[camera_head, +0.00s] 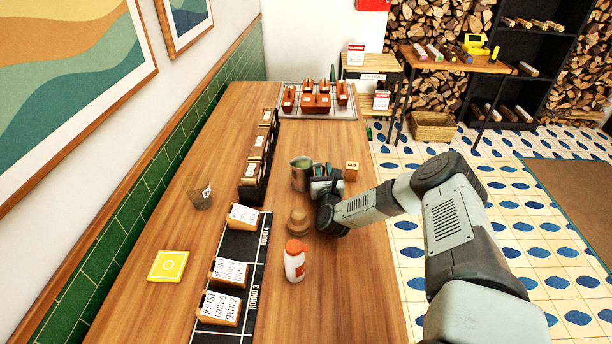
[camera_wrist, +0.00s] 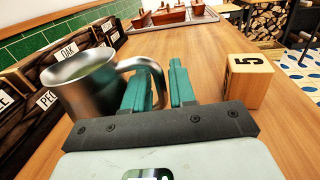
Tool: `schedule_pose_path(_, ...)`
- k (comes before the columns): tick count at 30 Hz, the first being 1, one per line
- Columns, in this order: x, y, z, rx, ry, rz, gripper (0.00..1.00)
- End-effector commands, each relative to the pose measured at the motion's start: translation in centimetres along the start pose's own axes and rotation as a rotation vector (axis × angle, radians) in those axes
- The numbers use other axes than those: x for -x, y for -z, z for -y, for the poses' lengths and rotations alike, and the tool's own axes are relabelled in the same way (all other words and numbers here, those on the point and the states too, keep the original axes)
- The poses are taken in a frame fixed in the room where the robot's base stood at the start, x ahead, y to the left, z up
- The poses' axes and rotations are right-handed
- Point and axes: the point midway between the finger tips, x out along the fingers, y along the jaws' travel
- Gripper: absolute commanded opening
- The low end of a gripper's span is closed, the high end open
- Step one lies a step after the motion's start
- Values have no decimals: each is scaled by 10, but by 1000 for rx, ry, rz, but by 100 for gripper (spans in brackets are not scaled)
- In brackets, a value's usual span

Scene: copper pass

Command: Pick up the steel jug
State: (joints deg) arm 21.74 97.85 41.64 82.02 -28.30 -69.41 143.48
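The steel jug (camera_wrist: 85,83) stands at the left in the wrist view, its handle curving right toward my gripper. In the head view the jug (camera_head: 301,174) is upright on the wooden table, just left of my gripper. My gripper (camera_wrist: 160,82) has its teal fingers close together, one inside the handle loop and one outside.
A wooden block marked 5 (camera_wrist: 248,78) stands close right of my fingers. Dark labelled holders (camera_head: 254,168) line the jug's left. A wooden piece (camera_head: 298,222) and a red-capped white bottle (camera_head: 294,264) stand nearer. A tray of red-brown containers (camera_head: 350,112) lies at the far end.

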Motion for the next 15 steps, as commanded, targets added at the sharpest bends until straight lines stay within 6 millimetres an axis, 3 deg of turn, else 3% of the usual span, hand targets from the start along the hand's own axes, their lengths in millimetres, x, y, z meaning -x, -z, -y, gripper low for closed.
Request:
schedule_pose_path(4,-14,0,0,0,1,0,25)
schedule_pose_path(11,-16,0,0,-1,1,-1,25)
schedule_pose_path(15,-16,0,0,0,1,-1,8)
